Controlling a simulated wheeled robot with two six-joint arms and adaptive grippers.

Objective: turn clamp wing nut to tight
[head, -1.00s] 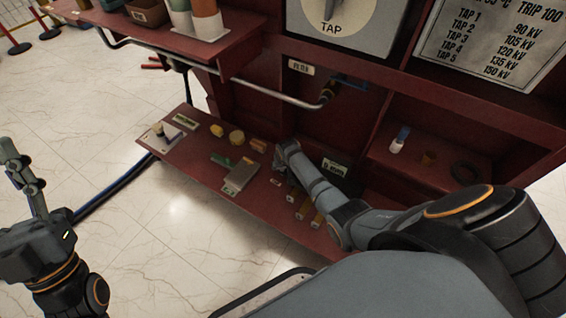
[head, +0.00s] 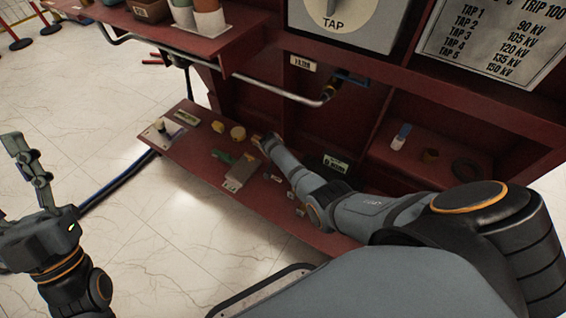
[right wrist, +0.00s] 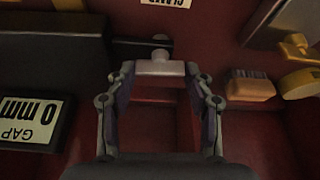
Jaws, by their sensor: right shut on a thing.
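In the right wrist view the clamp wing nut (right wrist: 160,69) is a pale, wide crosspiece. It lies between the two fingertips of my right gripper (right wrist: 158,72), which is shut on it. A rounded stud (right wrist: 161,42) and a dark bar (right wrist: 130,48) are just beyond it. A white label reading CLAMP (right wrist: 165,2) is upside down at the top edge. In the head view my right gripper (head: 262,143) is low over the red shelf, and the wing nut cannot be made out there. My left gripper (head: 30,165) is raised over the floor at the left, away from the shelf; its finger gap is unclear.
A dark block labelled GAP 0 mm (right wrist: 30,117) is left of my right gripper. A tan block (right wrist: 250,87) and a yellow piece (right wrist: 299,83) lie to its right. A red upper shelf (head: 245,25) and a grey pipe (head: 260,90) overhang the lower shelf (head: 205,155).

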